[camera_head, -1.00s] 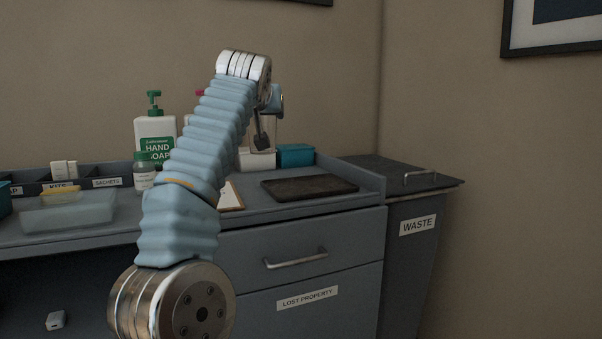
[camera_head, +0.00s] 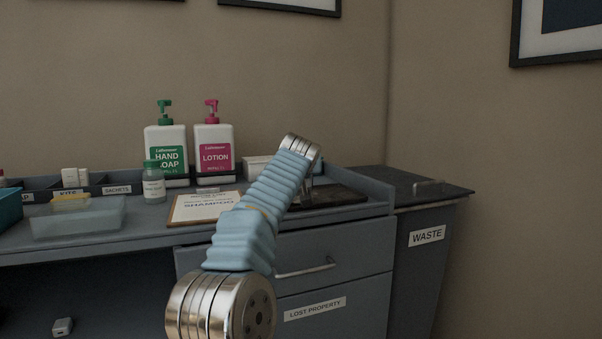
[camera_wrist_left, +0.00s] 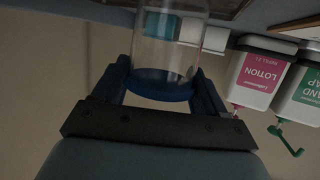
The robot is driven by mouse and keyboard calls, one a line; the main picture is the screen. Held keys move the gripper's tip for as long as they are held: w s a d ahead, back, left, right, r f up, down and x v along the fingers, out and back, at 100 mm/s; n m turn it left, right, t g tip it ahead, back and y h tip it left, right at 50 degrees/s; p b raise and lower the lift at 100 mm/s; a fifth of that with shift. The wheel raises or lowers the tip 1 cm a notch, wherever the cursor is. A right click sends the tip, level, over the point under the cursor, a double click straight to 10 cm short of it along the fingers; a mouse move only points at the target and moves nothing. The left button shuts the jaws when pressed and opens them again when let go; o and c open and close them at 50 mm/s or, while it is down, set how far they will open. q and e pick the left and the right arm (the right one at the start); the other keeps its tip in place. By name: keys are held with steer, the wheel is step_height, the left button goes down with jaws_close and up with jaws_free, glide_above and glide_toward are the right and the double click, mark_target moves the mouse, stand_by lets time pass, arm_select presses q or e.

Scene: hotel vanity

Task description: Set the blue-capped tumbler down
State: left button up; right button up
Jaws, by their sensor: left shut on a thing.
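The clear tumbler (camera_wrist_left: 170,48) with its blue cap (camera_wrist_left: 160,84) is between the fingers of my left gripper (camera_wrist_left: 162,90) in the left wrist view, which shows the bottles upside down. The gripper is shut on the tumbler at the capped end. In the head view my left arm reaches over the counter's right part and hides the gripper and tumbler. The dark flat tray (camera_head: 335,196) lies there, partly behind the arm. I cannot tell whether the tumbler touches it. My right gripper is not in view.
A hand soap bottle (camera_head: 166,150), a lotion bottle (camera_head: 214,150) and a small green-capped bottle (camera_head: 153,184) stand left of the arm. A clipboard (camera_head: 203,207) lies in front of them. A white box (camera_head: 256,166) stands behind the arm. The waste bin (camera_head: 425,245) is at right.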

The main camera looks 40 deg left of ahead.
arm_select(q)
steer(key=o, duration=0.9)
steer(key=shift+f, duration=0.15)
steer(key=shift+c, duration=0.2)
steer(key=o, duration=0.5)
steer(key=shift+c, duration=0.2)
steer(key=shift+r, duration=0.3)
steer(key=b+v, duration=0.5)
steer(key=v, duration=0.7)
